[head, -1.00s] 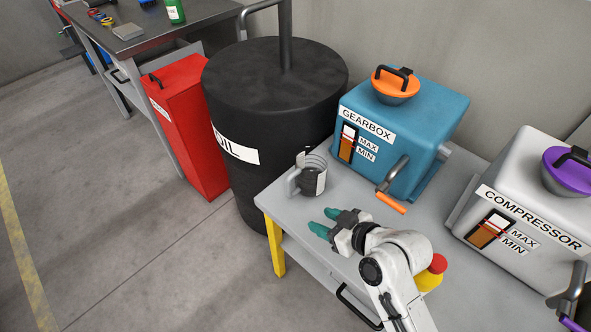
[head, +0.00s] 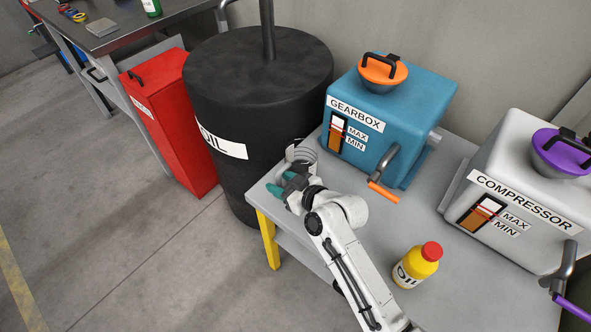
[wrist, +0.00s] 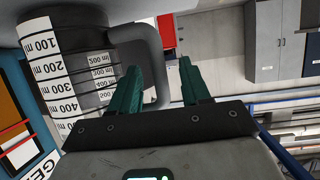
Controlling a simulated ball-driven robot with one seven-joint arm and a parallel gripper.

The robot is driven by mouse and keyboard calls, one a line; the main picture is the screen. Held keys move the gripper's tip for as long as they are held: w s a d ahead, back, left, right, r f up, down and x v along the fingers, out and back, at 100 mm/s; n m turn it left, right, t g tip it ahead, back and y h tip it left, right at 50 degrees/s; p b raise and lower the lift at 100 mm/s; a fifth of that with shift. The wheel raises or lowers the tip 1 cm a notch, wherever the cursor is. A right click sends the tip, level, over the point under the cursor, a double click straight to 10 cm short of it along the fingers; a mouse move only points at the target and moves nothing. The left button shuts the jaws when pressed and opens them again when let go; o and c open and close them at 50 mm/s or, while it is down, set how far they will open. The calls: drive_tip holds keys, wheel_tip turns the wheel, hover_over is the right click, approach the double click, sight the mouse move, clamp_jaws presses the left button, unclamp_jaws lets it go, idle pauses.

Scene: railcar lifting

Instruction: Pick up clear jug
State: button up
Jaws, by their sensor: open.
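The clear jug (head: 302,154) stands on the grey table near its left corner, beside the gearbox. My arm hides its lower part in the head view. In the wrist view the jug (wrist: 66,75), with its white millilitre scale, fills the left side, and its grey handle (wrist: 155,60) reaches toward the fingers. My gripper (head: 283,184) is open at the jug. In the wrist view its green fingers (wrist: 160,82) appear on either side of the handle's lower part. I cannot tell whether they touch it.
The blue gearbox (head: 400,115) with its orange-handled tap stands right of the jug. The black oil drum (head: 255,95) is close behind on the left. A yellow oil bottle (head: 414,268) stands right of my arm. The white compressor (head: 530,190) is farther right.

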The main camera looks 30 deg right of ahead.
drive_tip(key=shift+x, duration=0.75)
clamp_jaws()
